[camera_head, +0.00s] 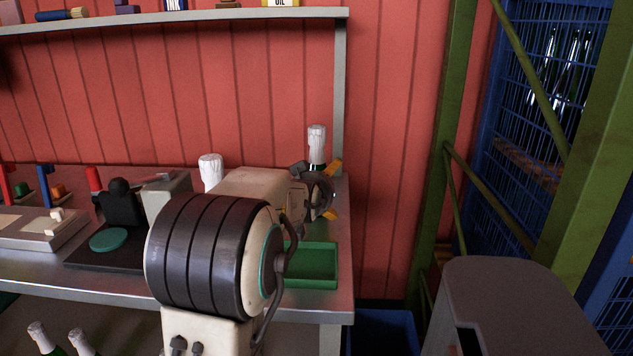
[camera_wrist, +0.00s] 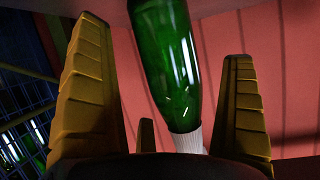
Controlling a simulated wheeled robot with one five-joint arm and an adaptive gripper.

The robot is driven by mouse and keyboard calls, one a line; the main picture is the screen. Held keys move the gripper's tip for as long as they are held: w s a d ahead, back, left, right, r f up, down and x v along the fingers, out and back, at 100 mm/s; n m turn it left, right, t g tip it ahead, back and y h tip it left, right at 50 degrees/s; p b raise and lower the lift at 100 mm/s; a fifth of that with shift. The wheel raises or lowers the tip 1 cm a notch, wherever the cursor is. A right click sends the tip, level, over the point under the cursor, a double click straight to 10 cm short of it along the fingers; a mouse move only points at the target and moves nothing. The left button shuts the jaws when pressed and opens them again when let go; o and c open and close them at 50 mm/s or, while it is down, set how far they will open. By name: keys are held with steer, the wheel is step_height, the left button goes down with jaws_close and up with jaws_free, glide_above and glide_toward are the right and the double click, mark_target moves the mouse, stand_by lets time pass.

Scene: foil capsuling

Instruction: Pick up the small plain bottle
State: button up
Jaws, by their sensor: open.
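A green bottle with a white foil top (camera_head: 317,143) stands at the right end of the workbench, its lower part mostly hidden by my gripper (camera_head: 333,190). In the wrist view the same green bottle (camera_wrist: 168,65) appears upside down, with its white neck at the bottom. My gripper (camera_wrist: 165,75) is open, with one yellow finger on each side of the bottle in that view. Gaps show on both sides, so neither finger visibly touches it. A second white-topped bottle (camera_head: 210,172) stands further left, mostly hidden behind my arm. I cannot tell bottle sizes or labels.
A green tray (camera_head: 313,266) lies at the bench's front right. A black stand with a green disc (camera_head: 109,240) and several small tools are on the left. A shelf (camera_head: 180,17) hangs above. More white-topped bottles (camera_head: 41,338) are below the bench. A green post (camera_head: 455,150) rises at right.

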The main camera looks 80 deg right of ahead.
steer(key=shift+x, duration=1.15)
steer(key=shift+c, duration=0.4)
steer(key=c, duration=1.2)
steer(key=shift+r, duration=0.15)
steer(key=shift+c, duration=0.3)
steer(key=shift+r, duration=0.15)
